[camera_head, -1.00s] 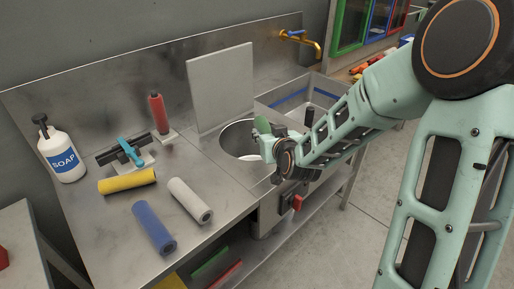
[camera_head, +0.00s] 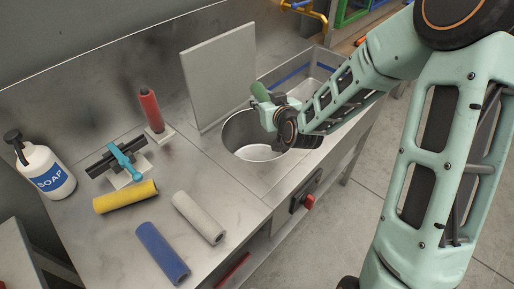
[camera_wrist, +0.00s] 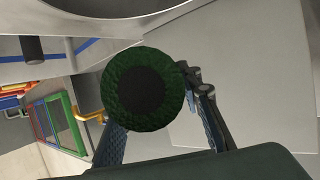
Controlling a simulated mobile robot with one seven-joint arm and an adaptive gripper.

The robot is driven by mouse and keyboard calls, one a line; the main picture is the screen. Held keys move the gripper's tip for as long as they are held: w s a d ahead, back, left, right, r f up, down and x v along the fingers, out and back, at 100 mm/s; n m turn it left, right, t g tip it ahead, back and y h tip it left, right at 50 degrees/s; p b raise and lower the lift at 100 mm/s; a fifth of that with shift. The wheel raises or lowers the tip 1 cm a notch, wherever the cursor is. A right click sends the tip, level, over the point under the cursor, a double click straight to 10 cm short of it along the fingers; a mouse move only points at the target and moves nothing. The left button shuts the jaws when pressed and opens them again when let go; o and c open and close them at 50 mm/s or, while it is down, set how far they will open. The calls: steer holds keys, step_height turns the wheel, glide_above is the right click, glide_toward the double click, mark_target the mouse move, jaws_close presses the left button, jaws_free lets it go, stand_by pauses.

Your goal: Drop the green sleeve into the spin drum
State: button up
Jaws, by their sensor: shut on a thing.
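The green sleeve (camera_head: 260,92) is held in my gripper (camera_head: 268,101) over the far right part of the spin drum (camera_head: 238,132), a round metal opening in the counter. It tilts up to the left in the head view. In the wrist view the sleeve shows end-on (camera_wrist: 143,58), with a dark round centre, between the fingers of my gripper (camera_wrist: 160,105). The gripper is shut on it. Part of the drum's rim is hidden behind my gripper and arm. A curved metal edge, seemingly the drum's rim, crosses the top of the wrist view.
A grey upright panel (camera_head: 218,75) stands behind the drum. Yellow (camera_head: 125,197), white (camera_head: 199,217) and blue (camera_head: 162,252) sleeves lie on the counter (camera_head: 225,190) to the left. A red sleeve (camera_head: 151,111) stands upright. A soap bottle (camera_head: 45,172) stands far left.

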steer(key=shift+f+b, duration=1.55)
steer(key=shift+f, duration=1.4)
steer(key=o, duration=1.2)
steer(key=shift+o, duration=0.2)
steer(key=shift+s, duration=0.1)
steer(key=shift+v, duration=3.75)
